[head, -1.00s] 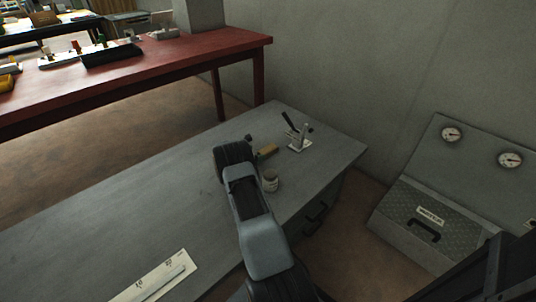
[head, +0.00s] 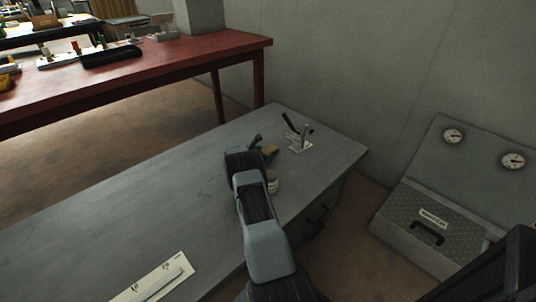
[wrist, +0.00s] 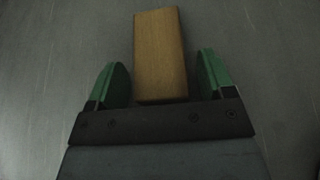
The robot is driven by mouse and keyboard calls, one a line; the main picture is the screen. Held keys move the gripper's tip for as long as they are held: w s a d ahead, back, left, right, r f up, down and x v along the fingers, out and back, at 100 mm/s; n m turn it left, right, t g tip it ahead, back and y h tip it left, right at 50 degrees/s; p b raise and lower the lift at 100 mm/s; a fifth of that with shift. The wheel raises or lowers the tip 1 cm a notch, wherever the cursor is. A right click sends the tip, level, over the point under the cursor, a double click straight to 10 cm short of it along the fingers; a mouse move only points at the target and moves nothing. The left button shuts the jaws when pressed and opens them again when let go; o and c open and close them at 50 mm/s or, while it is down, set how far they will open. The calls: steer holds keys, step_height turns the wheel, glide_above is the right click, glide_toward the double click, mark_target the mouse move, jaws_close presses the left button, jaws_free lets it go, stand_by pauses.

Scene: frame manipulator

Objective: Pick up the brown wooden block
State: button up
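The brown wooden block (head: 270,150) is at the far end of the grey table, partly hidden behind my arm in the head view. In the wrist view the block (wrist: 160,50) lies lengthwise between the two green fingers of my gripper (wrist: 161,60). The gripper is open, with a narrow gap on each side of the block. Its near end reaches close to the dark gripper body; I cannot tell whether they touch. In the head view my gripper (head: 258,143) is beside the block, mostly hidden by my wrist.
A small pale cup (head: 273,186) stands close to my arm's right side, partly hidden. A white stand with a dark handle (head: 299,142) is just right of the block. A white strip (head: 155,278) lies at the table's near edge. The table's left and middle are clear.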

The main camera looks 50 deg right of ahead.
steer(key=c, duration=0.9)
steer(key=shift+o, duration=0.2)
steer(key=shift+r, duration=0.1)
